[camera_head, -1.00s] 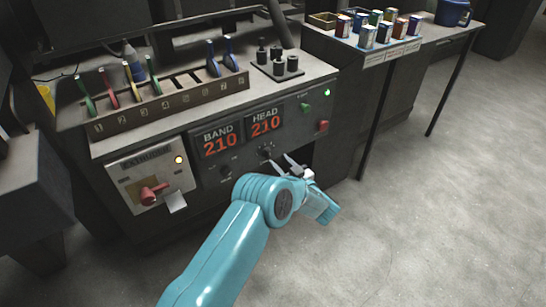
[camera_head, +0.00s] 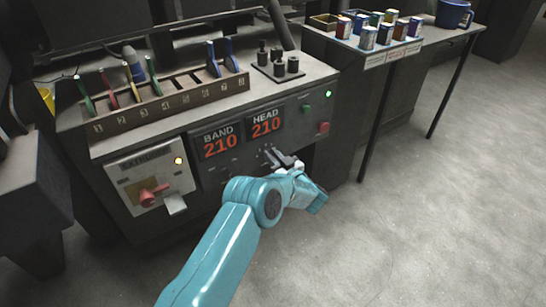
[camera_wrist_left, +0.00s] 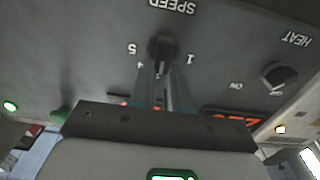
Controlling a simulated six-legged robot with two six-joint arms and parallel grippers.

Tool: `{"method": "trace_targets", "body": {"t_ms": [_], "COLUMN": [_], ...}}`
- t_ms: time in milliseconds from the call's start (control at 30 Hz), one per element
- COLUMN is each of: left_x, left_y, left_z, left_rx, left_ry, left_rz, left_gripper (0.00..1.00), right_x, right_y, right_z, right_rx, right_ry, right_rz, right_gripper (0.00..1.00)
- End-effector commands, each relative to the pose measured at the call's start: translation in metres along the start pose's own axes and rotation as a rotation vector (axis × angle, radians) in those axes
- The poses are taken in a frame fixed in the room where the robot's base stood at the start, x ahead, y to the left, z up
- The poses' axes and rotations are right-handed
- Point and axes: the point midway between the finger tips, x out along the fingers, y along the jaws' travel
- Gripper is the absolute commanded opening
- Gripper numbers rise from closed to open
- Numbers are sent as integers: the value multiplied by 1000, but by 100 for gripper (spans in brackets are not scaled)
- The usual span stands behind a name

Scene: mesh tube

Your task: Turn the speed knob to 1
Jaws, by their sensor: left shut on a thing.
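The dark speed knob (camera_wrist_left: 162,48) sits on the grey control panel under the upside-down word SPEED in the left wrist view. The digits 5 and 4 show to its left and 1 to its right. My left gripper (camera_wrist_left: 163,72) is shut on the knob, one finger on each side. Where the knob's pointer stands is hard to tell. In the head view my left gripper (camera_head: 270,155) reaches the panel below the HEAD display, and its fingers cover most of the knob. My right gripper is not in view.
The HEAT knob (camera_wrist_left: 278,75) stands beside the speed knob. The BAND display (camera_head: 220,144) and HEAD display (camera_head: 265,123) both read 210. A green button (camera_head: 307,108) and red button (camera_head: 323,127) are to the right.

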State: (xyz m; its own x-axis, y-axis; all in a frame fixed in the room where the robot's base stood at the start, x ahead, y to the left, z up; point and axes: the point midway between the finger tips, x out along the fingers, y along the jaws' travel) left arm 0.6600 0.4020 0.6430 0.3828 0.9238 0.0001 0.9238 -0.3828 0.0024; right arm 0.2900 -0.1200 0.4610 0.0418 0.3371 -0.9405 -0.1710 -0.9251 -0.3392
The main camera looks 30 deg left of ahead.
Motion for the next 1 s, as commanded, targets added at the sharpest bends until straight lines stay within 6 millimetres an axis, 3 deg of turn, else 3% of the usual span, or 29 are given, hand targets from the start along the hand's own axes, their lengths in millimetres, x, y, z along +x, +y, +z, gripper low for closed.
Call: {"method": "trace_targets", "body": {"t_ms": [367, 1000], "left_x": [0, 0], "left_y": [-3, -12], "left_z": [3, 10], "left_rx": [-137, -729], "left_ry": [-1, 0], "left_rz": [-1, 0], "left_gripper": [0, 0], "right_x": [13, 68], "right_y": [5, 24], "right_z": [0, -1], "right_rx": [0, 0], "right_ry": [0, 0], "right_rz": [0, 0], "right_gripper": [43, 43]}}
